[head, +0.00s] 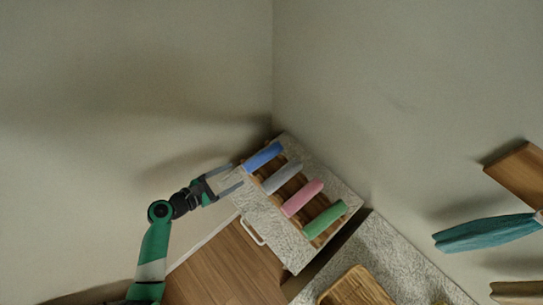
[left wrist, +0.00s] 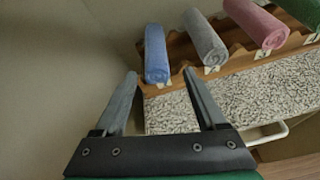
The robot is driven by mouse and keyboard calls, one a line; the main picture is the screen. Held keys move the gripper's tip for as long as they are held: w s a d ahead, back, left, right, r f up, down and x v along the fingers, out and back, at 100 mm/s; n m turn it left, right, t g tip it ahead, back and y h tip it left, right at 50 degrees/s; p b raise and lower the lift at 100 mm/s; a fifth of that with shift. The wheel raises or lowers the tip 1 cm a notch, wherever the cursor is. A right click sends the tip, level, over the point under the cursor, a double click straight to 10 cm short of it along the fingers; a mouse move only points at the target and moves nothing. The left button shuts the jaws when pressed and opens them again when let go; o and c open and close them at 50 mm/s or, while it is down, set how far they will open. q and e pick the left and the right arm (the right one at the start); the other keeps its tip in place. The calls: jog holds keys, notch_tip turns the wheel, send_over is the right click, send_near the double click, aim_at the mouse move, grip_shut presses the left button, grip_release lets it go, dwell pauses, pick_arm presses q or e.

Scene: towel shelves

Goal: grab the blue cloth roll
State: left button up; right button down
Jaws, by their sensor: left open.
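The blue cloth roll (head: 263,156) lies at the upper left end of a row of rolls on a wooden rack. In the left wrist view the blue cloth roll (left wrist: 156,54) stands ahead of the fingers, its near end facing me. My left gripper (head: 231,181) is open and empty, just to the lower left of the blue roll. In the left wrist view the open fingers (left wrist: 160,76) point toward the roll, which appears between their tips but not gripped. My right gripper is not in view.
Grey (head: 282,178), pink (head: 302,198) and green (head: 325,220) rolls lie beside the blue one in the grooved rack (left wrist: 184,84). The rack sits on a speckled cabinet top (head: 352,195) with a white handle (head: 252,231). Walls stand close behind. A wooden tray (head: 357,286) is at lower right.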

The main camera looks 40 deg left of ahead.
aim_at(247, 165)
pick_arm(q)
jog(key=shift+y, duration=0.3)
jog(key=b+x, duration=0.1)
jog(key=x, duration=0.2)
jog(key=b+x, duration=0.1)
jog(key=x, duration=0.3)
jog(key=a+b+x, duration=0.1)
jog(key=b+x, duration=0.1)
jog(key=x, duration=0.2)
jog(key=shift+f, duration=0.45)
jog(key=c, duration=1)
jog(key=shift+r+p, duration=0.45)
jog(key=shift+r, duration=0.15)
notch_tip(247, 165, up, 3)
jog(key=shift+f+p, duration=0.1)
jog(key=shift+p, duration=0.75)
jog(key=s+d+r+p, duration=0.7)
jog(key=d+r, duration=0.2)
jog(key=d, duration=0.2)
jog(key=shift+s+d, duration=0.3)
jog(key=shift+d, duration=0.1)
